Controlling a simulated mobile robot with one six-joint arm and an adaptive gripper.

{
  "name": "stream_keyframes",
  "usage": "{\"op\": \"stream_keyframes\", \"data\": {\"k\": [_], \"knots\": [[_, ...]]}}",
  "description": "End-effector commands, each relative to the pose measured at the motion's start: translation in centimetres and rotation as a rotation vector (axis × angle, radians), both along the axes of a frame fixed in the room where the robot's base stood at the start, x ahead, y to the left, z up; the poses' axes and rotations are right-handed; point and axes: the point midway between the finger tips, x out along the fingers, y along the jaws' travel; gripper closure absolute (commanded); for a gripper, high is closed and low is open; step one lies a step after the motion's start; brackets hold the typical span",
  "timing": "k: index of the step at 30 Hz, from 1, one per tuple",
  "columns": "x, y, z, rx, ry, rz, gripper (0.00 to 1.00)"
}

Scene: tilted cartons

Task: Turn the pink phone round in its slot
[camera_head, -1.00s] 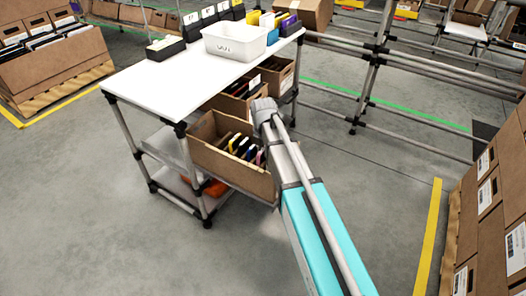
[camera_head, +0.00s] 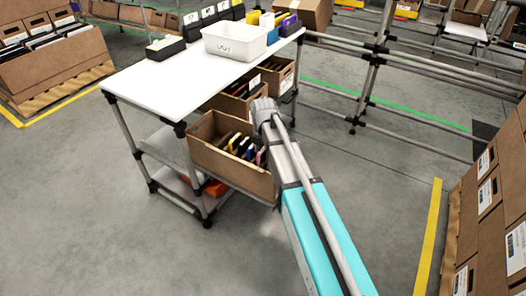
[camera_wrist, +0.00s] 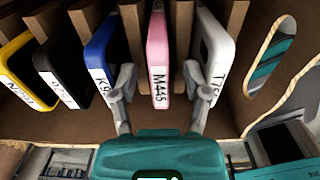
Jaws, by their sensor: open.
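The pink phone (camera_wrist: 158,60) stands upright in a slot of the tilted carton (camera_head: 232,172), with a white label reading M445 on its near edge. In the wrist view my gripper (camera_wrist: 162,82) is open, with one finger on each side of the pink phone. The left finger is close to the blue phone (camera_wrist: 102,50) and the right finger close to the white phone (camera_wrist: 214,48); contact cannot be told. In the head view my arm reaches over the carton's right end, and the gripper itself is hidden there.
A black phone (camera_wrist: 62,75) and a yellow phone (camera_wrist: 20,70) stand further left, between brown dividers. The carton's end wall with a hand hole (camera_wrist: 270,58) is on the right. A white table (camera_head: 185,70) with a white bin (camera_head: 236,41) stands behind.

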Motion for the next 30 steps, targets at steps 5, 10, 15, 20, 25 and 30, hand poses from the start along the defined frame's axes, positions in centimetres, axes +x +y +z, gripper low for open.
{"op": "stream_keyframes", "data": {"k": [5,10,15,20,25,30], "knots": [[0.0,0.0,0.1,0.000,0.000,0.000,0.39],[0.0,0.0,0.7,0.000,0.000,0.000,0.39],[0.0,0.0,1.7,0.000,0.000,0.000,0.39],[0.0,0.0,3.0,0.000,0.000,0.000,0.39],[0.0,0.0,4.4,0.000,0.000,0.000,0.39],[0.0,0.0,5.8,0.000,0.000,0.000,0.39]]}}
